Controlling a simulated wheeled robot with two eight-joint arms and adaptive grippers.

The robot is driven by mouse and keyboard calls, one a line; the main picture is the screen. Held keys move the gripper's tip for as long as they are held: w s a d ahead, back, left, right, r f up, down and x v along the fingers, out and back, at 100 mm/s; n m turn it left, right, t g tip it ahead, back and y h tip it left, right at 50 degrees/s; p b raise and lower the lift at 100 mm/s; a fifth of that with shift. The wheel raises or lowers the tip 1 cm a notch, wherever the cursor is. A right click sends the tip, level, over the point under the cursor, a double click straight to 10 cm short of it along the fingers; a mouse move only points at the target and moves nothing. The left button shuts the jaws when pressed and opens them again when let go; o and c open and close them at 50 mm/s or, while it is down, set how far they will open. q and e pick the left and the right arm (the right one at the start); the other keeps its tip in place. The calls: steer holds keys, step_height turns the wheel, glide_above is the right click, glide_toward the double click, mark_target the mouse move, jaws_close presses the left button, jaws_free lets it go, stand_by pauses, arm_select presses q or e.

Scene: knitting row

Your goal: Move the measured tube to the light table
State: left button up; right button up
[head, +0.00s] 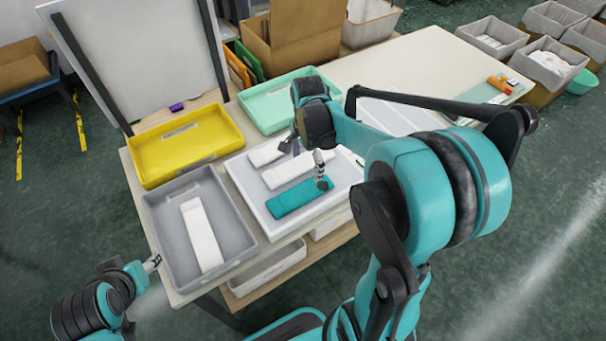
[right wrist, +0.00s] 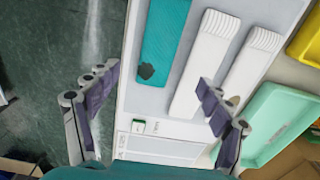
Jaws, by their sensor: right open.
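A white ribbed tube (head: 202,238) lies in the grey tray (head: 153,215) at the left of the table. I cannot tell which tube is the measured one, or surely which surface is the light table. My right gripper (right wrist: 157,84) is open and empty above the slab, its fingers spread over the teal and middle white tubes. My left gripper (head: 151,264) is by the table's front left edge; its jaws are unclear.
A yellow tray (head: 185,146) and a mint tray (head: 270,106) stand empty at the back. A flat white panel (head: 400,118) lies partly behind my right arm. A grey upright board (head: 130,55) stands behind.

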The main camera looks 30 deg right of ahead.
steer(key=s+a+r+n+t, duration=0.2)
steer(key=s+a+n, duration=0.3)
steer(key=n, duration=0.3)
steer(key=s+a+r+n+t, duration=0.3)
steer(key=s+a+n+t, duration=0.2)
steer(key=n, duration=0.3)
steer(key=shift+s+a+r+n, duration=0.2)
steer(key=shift+s+r+n, duration=0.15)
steer(key=shift+s+n, duration=0.1)
step_height(320, 180, down, 6)
steer(key=b, duration=0.6)
steer(key=shift+f, duration=0.2)
